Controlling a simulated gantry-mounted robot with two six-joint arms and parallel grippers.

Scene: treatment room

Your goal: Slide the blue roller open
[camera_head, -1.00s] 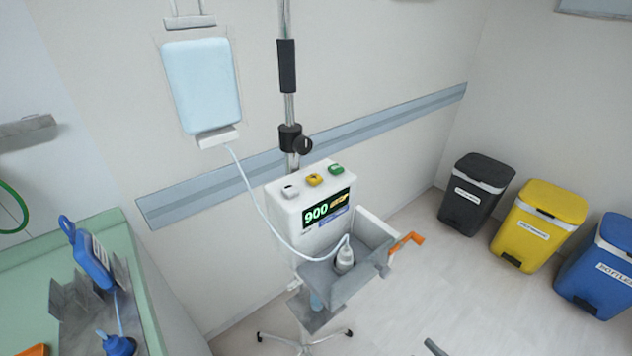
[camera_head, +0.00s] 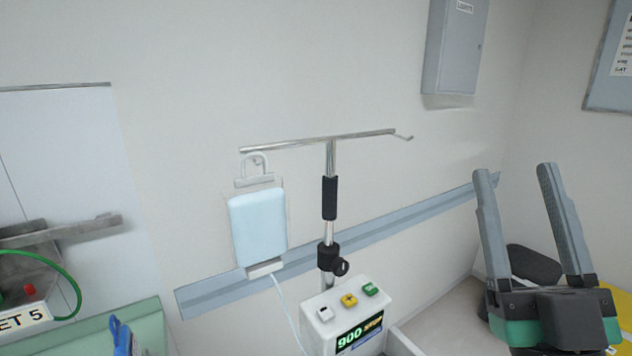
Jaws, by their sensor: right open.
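No blue roller can be made out for certain. A blue object (camera_head: 122,338) stands on the green bench at the lower left, mostly cut off by the bottom edge. A pale blue bag (camera_head: 258,228) hangs from the left end of the pole's crossbar, and a thin tube (camera_head: 287,312) runs down from it beside the pump. My right gripper (camera_head: 514,170) is at the right, its two fingers pointing up, apart and empty. It is well to the right of the bag and pump. My left gripper is out of view.
The white pump (camera_head: 318,335) on the pole (camera_head: 328,160) reads 900. A grey wall box (camera_head: 455,45) is at the upper right. A black bin (camera_head: 535,265) is partly behind my right gripper. A green hose (camera_head: 68,280) curls at the left.

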